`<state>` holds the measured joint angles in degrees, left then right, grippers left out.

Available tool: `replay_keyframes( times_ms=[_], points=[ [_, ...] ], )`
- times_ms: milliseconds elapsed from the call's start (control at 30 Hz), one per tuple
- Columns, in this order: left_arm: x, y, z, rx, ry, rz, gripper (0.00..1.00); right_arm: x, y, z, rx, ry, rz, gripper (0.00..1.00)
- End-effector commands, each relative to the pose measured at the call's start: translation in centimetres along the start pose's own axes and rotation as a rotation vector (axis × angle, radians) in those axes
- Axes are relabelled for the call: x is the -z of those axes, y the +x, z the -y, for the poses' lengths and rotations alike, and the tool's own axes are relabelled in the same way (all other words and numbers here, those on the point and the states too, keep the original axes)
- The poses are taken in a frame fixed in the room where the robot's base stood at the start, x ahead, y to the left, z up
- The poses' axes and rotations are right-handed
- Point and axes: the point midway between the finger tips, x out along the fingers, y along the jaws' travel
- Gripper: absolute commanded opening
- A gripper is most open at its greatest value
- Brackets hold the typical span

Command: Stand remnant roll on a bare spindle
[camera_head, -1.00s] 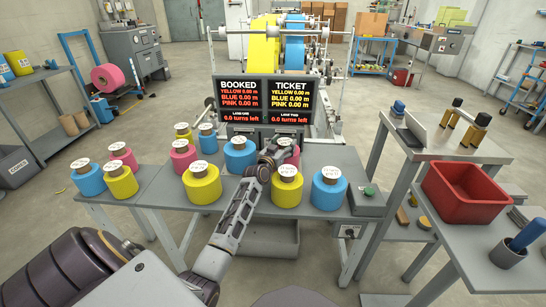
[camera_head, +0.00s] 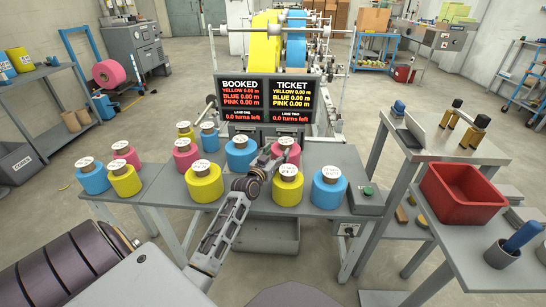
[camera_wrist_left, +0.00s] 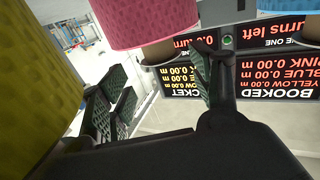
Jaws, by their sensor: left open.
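A pink roll (camera_wrist_left: 150,22) hangs over the top of that view, and a yellow roll (camera_wrist_left: 35,85) fills the left. I cannot make out a bare spindle. My right gripper is out of view.
A screen (camera_head: 267,100) stands behind the rolls, with the machine beyond it. More rolls, including a yellow roll (camera_head: 205,184) and a blue roll (camera_head: 328,189), crowd the table. At right are a red bin (camera_head: 462,196) and a grey cup (camera_head: 503,254) holding a tilted blue cylinder.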

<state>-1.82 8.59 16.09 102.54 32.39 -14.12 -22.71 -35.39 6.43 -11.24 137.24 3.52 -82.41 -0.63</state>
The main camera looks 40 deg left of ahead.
Motion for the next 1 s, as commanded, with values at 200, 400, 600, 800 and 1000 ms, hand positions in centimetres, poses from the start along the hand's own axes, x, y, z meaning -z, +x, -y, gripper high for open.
replay_keyframes(
  times_ms=[200, 400, 600, 800, 1000],
  points=[
    [0.0, -1.7, 0.0, 0.000, 0.001, 0.001, 0.64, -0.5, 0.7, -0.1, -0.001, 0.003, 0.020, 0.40],
    [0.0, -2.5, 0.0, 0.000, 0.001, 0.001, 0.64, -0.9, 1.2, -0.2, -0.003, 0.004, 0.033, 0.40],
    [0.0, -2.8, 0.0, 0.000, 0.000, 0.000, 0.64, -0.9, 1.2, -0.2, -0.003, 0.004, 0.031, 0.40],
    [0.0, -2.7, 0.0, 0.000, 0.000, 0.000, 0.64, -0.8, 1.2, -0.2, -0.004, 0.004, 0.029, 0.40],
    [0.0, -2.7, 0.0, 0.000, 0.000, 0.000, 0.64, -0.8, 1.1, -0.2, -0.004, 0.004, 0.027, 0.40]
  ],
)
